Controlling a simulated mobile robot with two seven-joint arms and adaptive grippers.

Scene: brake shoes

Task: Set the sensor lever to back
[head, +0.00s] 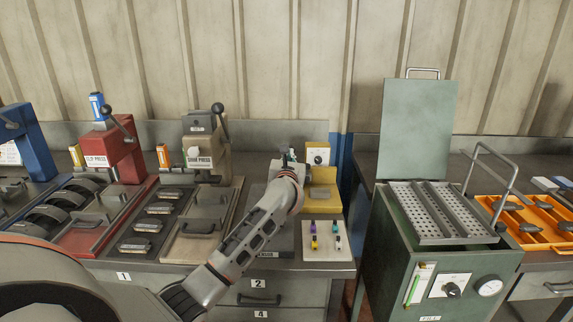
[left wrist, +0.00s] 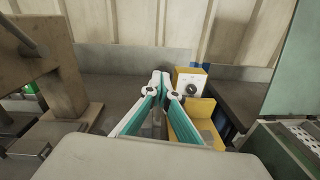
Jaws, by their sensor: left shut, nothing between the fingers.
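The sensor station is a grey plate (head: 284,238) on the bench, its front label partly covered by my arm. I cannot make out the sensor lever; my left arm and gripper cover part of this station. My left gripper (head: 287,156) is over the back of the plate, left of a yellow unit with a dial (head: 317,154). In the left wrist view the gripper (left wrist: 160,78) has its teal-lined fingers together at the tips, with nothing seen between them. The yellow unit (left wrist: 191,84) stands just right of the fingertips. My right gripper is not in view.
A white board (head: 327,253) with several small coloured pieces lies in front of the yellow unit. The shoe press (head: 200,155) and red clip press (head: 112,152) stand to the left. A green cabinet (head: 385,235) with a raised lid stands to the right.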

